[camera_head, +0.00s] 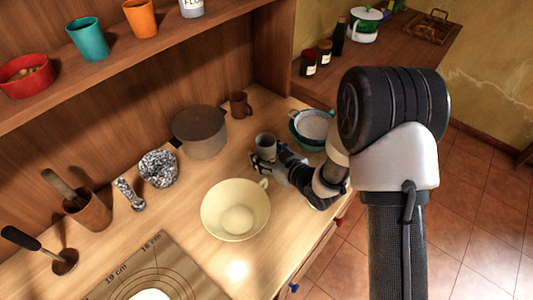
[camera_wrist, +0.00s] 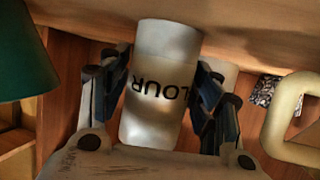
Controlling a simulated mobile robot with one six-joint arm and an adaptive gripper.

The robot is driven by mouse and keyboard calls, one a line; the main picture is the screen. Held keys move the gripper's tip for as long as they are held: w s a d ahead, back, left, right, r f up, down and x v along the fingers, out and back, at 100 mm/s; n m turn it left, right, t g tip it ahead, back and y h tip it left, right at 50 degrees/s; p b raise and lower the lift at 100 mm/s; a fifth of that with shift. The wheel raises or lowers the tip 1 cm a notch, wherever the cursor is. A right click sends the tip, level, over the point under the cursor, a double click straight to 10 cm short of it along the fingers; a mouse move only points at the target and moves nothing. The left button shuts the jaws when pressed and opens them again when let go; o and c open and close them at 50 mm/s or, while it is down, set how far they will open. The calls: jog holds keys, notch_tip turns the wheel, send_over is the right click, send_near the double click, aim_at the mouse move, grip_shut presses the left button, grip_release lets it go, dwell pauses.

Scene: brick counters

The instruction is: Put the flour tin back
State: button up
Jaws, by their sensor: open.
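A pale grey flour tin (camera_wrist: 162,105) stands between the fingers of my open gripper (camera_wrist: 163,65) in the wrist view. Its dark lettering, part of FLOUR, appears upside down there. Small gaps seem to show beside the fingers, but I cannot tell whether either touches it. In the head view this tin (camera_head: 265,146) is on the counter, upright, with my gripper (camera_head: 262,164) low at its near side. My arm hides part of that area. Another pale tin lettered FLO (camera_head: 191,8) stands on the wall shelf, cut off by the top edge.
A cream bowl (camera_head: 235,210) is in front, a teal bowl (camera_head: 300,131) to the right. A brown mug (camera_head: 240,105) and lidded pot (camera_head: 200,132) stand behind. The shelf (camera_head: 150,52) also holds orange (camera_head: 140,18) and teal (camera_head: 89,39) cups and a red bowl (camera_head: 26,76).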

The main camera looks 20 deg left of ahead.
jog(key=shift+d+r, duration=0.1)
jog(key=shift+r, duration=0.2)
jog(key=p+v, duration=0.2)
jog(key=v, duration=0.9)
jog(key=shift+s+d+p, duration=0.3)
jog(key=w+d+r+m+t+h, duration=0.1)
jog(key=d+r+m+h, duration=0.2)
jog(key=d+r+h, duration=0.35)
jog(key=w+d+r+m+h, duration=0.1)
jog(key=d+r+m+h, duration=0.15)
jog(key=d+r, duration=0.7)
jog(key=s+d+r+m+g, duration=0.1)
jog(key=s+d, duration=0.1)
jog(key=s, duration=0.5)
jog(key=s+d+r+m+g+h, duration=0.1)
jog(key=s+d+m, duration=0.1)
jog(key=s, duration=0.6)
jog(key=s+d+r+m+g, duration=0.2)
jog(key=s, duration=0.6)
jog(key=shift+d+h, duration=0.25)
jog(key=shift+h, duration=0.15)
